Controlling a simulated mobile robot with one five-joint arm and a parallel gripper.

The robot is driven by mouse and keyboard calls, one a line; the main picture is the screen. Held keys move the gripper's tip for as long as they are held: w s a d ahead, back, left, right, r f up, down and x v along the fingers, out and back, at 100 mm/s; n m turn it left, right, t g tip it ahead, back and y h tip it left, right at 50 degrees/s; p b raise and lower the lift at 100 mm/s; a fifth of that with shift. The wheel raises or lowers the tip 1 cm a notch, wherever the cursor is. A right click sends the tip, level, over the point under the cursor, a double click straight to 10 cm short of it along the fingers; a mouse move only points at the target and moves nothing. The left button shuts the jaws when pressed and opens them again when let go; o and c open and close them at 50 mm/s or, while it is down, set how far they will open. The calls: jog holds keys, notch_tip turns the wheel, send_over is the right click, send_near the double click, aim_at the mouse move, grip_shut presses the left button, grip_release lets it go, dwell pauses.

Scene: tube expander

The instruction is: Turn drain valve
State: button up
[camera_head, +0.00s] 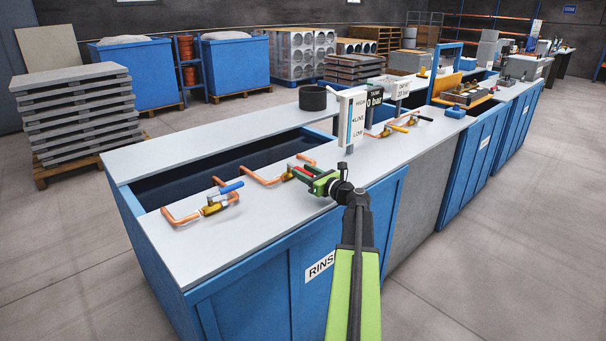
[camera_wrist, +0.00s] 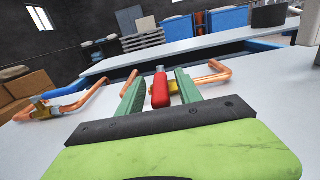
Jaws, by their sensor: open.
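A red valve handle (camera_wrist: 160,92) stands between the green fingers of my gripper (camera_wrist: 158,76) in the wrist view. The fingers are open, one on each side of it; whether either touches it I cannot tell. The handle sits on a brass valve body on copper pipe (camera_wrist: 212,80). In the head view my gripper (camera_head: 312,180) is low over the rinse tank's front rim, largely covering this valve. A second valve with a blue handle (camera_head: 231,188) is to the left on the same rim; its handle (camera_wrist: 66,99) also shows in the wrist view. No label marks either as the drain valve.
The blue rinse tank (camera_head: 255,268) has a grey top and a dark opening behind the valves. A level sign (camera_head: 351,118) stands right of my gripper, with a black cylinder (camera_head: 313,98) behind. The rim between the two front valves has little clutter.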

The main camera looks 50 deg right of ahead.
grip_shut()
dwell(1.3)
